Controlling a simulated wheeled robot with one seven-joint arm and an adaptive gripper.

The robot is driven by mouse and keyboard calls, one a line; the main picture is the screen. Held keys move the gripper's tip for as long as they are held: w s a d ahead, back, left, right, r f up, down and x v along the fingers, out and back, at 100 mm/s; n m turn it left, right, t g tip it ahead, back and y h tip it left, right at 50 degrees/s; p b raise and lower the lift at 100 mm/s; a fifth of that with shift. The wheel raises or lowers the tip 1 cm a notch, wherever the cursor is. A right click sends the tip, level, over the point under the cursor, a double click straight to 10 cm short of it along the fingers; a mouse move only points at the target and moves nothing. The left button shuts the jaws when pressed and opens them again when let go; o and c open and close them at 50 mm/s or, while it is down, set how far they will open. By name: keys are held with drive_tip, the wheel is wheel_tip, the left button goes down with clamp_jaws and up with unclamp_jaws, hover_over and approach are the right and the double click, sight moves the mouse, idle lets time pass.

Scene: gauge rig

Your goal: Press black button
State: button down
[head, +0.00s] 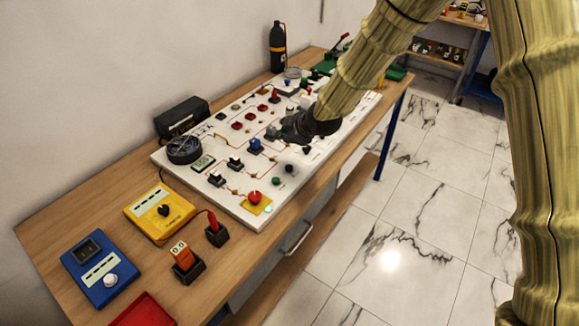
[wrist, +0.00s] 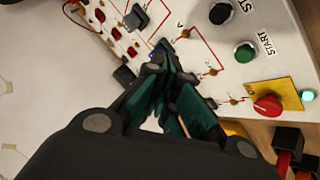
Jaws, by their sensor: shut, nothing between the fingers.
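The black button (wrist: 222,13) sits near the top edge of the wrist view, on the white panel beside a partly cut-off label that starts "STO". In the head view it is a small dark dot (head: 289,168) to the right of the panel's middle. A green button (wrist: 245,52) sits beside it with a "START" label; it also shows in the head view (head: 276,181). My gripper (wrist: 160,66) is shut and empty, over the panel and left of the black button in the wrist view. In the head view my gripper (head: 277,133) is farther along the panel than the button.
A red knob on a yellow plate (head: 261,208) is at the panel's near corner. Several switches and a blue-topped part (head: 255,145) stand near my gripper. A yellow meter (head: 160,212), a blue box (head: 100,265) and a red tray (head: 145,310) lie on the wooden bench.

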sight(286, 168)
drive_tip(key=shift+d+f+b, duration=0.1)
drive_tip(key=shift+f+b, duration=2.3)
drive_tip(key=shift+f, duration=1.95)
drive_tip(key=shift+f, duration=0.15)
drive_tip(key=shift+f+b, duration=0.25)
drive_tip(key=shift+b, duration=0.05)
drive_tip(key=shift+f+b, duration=0.3)
drive_tip(key=shift+f, duration=0.25)
drive_tip(key=shift+r, duration=0.15)
drive_tip(key=shift+s+r+p, duration=0.1)
drive_tip(key=shift+r+p, duration=0.45)
drive_tip(key=shift+r, duration=0.25)
drive_tip(key=shift+r+p, duration=1.5)
drive_tip(key=shift+r, duration=1.05)
